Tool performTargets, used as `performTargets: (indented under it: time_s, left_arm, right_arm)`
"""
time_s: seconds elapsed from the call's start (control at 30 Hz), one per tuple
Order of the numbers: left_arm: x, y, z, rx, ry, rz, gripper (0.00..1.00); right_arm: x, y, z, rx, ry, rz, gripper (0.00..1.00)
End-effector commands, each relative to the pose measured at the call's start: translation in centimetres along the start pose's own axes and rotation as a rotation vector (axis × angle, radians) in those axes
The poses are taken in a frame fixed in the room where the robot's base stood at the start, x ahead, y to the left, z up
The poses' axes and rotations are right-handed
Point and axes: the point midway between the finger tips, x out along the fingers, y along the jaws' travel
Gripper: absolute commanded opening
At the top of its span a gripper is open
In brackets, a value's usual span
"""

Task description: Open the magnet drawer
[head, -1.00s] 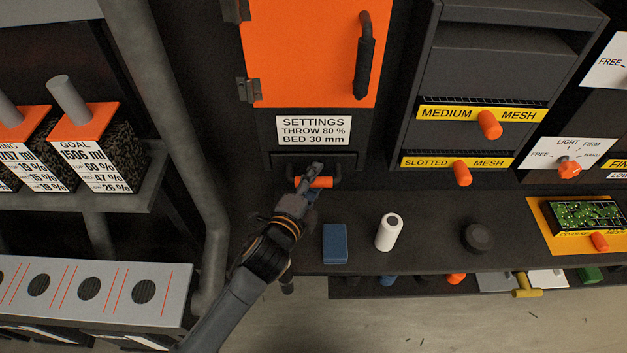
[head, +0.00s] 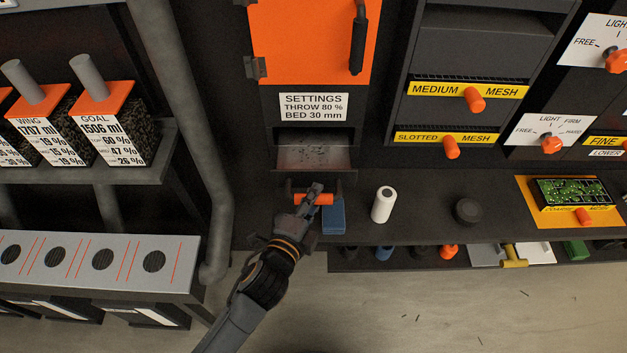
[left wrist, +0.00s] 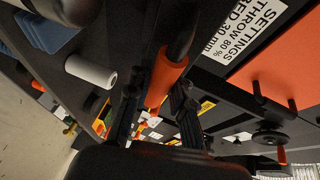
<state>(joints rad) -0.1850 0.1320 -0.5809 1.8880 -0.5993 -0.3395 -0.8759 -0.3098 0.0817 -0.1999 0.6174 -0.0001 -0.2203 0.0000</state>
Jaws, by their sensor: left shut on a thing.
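The magnet drawer (head: 314,153) is pulled out below the settings label, and its grey tray shows dark specks inside. Its orange handle (head: 306,198) stands out in front on dark brackets. My left gripper (head: 312,194) is shut on this handle, beside the blue block on the bench. In the left wrist view the orange handle (left wrist: 165,78) lies between the two dark fingers of the gripper (left wrist: 150,105). My right gripper is in neither view.
On the bench (head: 420,215) are a blue block (head: 334,217), a white cylinder (head: 383,205) and a dark round puck (head: 467,211). An orange door (head: 305,40) is above. Mesh drawers with orange knobs (head: 473,99) are at the right. Labelled bins (head: 110,125) stand left.

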Motion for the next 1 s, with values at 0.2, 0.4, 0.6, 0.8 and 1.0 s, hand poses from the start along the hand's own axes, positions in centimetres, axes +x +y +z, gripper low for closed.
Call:
performTargets:
  time_s: [0.2,0.4,0.6,0.8,1.0]
  left_arm:
    - [0.0,-0.3,0.0,0.003,0.000,-0.007,0.30]
    - [0.1,-0.3,0.0,0.003,0.000,-0.007,0.46]
    - [-0.1,-0.3,0.0,0.003,0.000,-0.007,0.46]
    - [-2.4,-0.2,0.1,0.002,0.000,-0.005,0.46]
    - [-6.7,-0.1,0.1,0.002,0.000,-0.003,0.46]
  right_arm:
    - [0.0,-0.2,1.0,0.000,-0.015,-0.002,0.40]
    - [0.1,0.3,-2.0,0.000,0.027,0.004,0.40]
    - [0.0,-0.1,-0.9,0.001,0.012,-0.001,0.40]
    - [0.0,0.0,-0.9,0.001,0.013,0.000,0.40]
    - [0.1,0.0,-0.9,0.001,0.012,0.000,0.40]
